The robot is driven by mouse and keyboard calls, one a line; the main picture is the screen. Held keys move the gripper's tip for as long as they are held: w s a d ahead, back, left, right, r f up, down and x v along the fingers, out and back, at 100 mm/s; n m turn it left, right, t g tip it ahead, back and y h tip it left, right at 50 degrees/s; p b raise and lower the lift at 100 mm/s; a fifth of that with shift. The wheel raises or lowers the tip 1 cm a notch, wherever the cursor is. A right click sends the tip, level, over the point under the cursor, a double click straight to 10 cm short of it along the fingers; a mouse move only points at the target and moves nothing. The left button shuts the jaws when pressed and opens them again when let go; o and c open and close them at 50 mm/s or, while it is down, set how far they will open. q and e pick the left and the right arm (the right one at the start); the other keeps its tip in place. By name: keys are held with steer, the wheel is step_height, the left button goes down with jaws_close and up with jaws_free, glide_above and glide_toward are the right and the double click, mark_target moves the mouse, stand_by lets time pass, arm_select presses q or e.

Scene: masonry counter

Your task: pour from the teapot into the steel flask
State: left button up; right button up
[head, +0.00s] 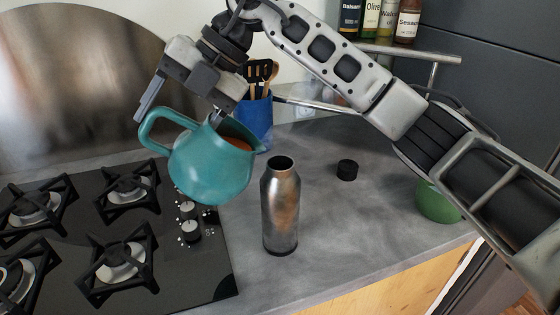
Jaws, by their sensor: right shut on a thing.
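The teal teapot (212,170) hangs above the edge of the hob, tilted with its pouring side to the right. Orange-brown contents show at its open top. My right gripper (182,110) comes down from above and is shut on the teapot at its handle side; the exact contact is partly hidden. The steel flask (282,210) stands upright and open on the counter, to the right of the teapot and a little lower. The teapot's lip is up and left of the flask's mouth, apart from it. No stream shows between them. My left gripper is out of view.
A black gas hob (190,285) with several burners and knobs fills the left. A black cap (347,170) lies right of the flask. A blue utensil holder (255,122) stands behind. A green bowl (436,205) is partly behind my arm. Bottles (388,22) line a shelf.

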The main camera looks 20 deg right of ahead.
steer(key=shift+d+r+y, duration=0.25)
steer(key=shift+r+y, duration=0.05)
steer(key=shift+r, duration=0.2)
steer(key=shift+d+r+y, duration=0.25)
steer(key=shift+r+y, duration=0.05)
steer(key=shift+r, duration=0.15)
stand_by(7.0)
